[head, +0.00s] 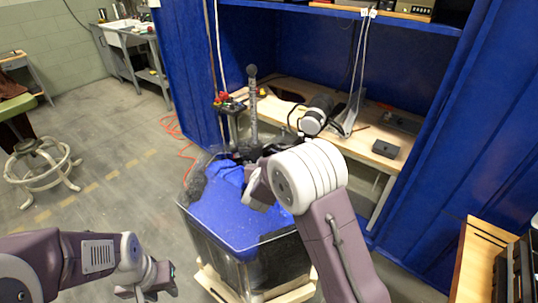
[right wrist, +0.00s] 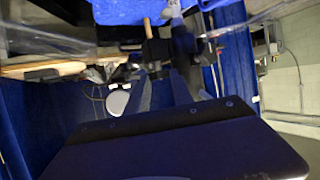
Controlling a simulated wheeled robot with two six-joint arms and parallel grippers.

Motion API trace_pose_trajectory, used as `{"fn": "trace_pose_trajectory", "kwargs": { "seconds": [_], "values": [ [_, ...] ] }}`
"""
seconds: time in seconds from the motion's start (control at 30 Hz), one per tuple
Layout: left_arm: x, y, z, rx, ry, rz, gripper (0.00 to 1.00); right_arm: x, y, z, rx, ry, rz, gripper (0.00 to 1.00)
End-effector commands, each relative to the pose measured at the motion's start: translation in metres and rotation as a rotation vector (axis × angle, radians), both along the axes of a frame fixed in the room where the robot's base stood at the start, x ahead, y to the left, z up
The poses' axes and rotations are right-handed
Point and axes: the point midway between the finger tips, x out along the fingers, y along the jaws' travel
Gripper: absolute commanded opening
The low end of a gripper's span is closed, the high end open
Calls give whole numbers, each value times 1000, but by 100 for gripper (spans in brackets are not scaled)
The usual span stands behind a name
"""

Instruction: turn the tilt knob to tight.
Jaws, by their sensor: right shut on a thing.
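The clear tank (head: 262,246) holds blue water, and an upright grey shaft (head: 253,108) stands at its back rim. Dark clamp parts (head: 243,152) sit at the foot of the shaft, partly behind my right arm. In the right wrist view my right gripper (right wrist: 168,62) is shut on a small black part (right wrist: 155,48), which looks like the tilt knob. Its marking and turn angle cannot be read. My right gripper is hidden in the head view. My left gripper (head: 150,281) is empty at the lower left, away from the tank; its opening is unclear.
A wooden bench (head: 290,92) in a blue-walled bay stands behind the tank, with a dark grey box (head: 385,149) on it. A red cord (head: 178,130) lies on the floor. A stool (head: 42,165) stands at far left.

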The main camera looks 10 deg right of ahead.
Motion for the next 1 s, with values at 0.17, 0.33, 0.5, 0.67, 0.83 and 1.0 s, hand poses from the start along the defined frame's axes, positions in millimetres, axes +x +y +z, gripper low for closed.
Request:
{"fn": "trace_pose_trajectory", "kwargs": {
  "seconds": [0.17,0.33,0.5,0.67,0.83,1.0],
  "values": [
    [0,0,15,0,0,0,36,2,5,0,1,-2,-126,0],
    [0,0,-7,0,1,0,36,4,7,-6,4,-7,-224,0],
    [0,0,-27,0,1,0,36,5,7,-5,6,-7,-287,0],
    [0,0,-35,0,1,0,36,5,7,-2,4,-5,-319,0],
    [0,0,-37,0,0,0,36,5,7,0,5,-4,-330,0],
    [0,0,-36,0,0,0,36,5,6,1,5,-4,-331,0]
  ]
}}
